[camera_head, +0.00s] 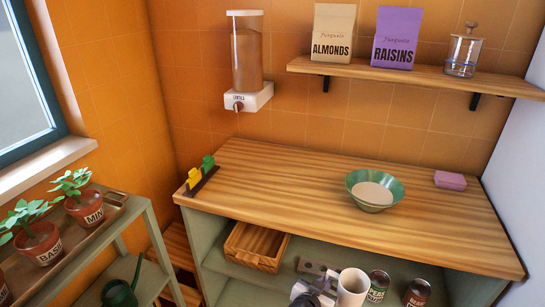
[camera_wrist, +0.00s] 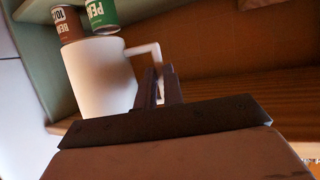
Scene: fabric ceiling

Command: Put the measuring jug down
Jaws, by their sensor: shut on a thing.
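The measuring jug (camera_head: 352,289) is a plain white cylinder with a squared handle. It is at the bottom of the head view, in front of the cabinet's lower shelf, and it fills the upper left of the wrist view (camera_wrist: 100,78). My gripper (camera_head: 325,288) is to the left of the jug. In the wrist view my fingers (camera_wrist: 160,85) are shut on the jug's handle. The jug's base is cut off in the head view, and I cannot tell whether it touches a surface.
A green-labelled can (camera_head: 377,286) and a brown can (camera_head: 417,293) stand right of the jug on the shelf. A wooden drawer box (camera_head: 256,247) is to the left. The wooden countertop (camera_head: 290,195) above holds a green bowl (camera_head: 374,190) and a pink sponge (camera_head: 450,180); its middle-left is clear.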

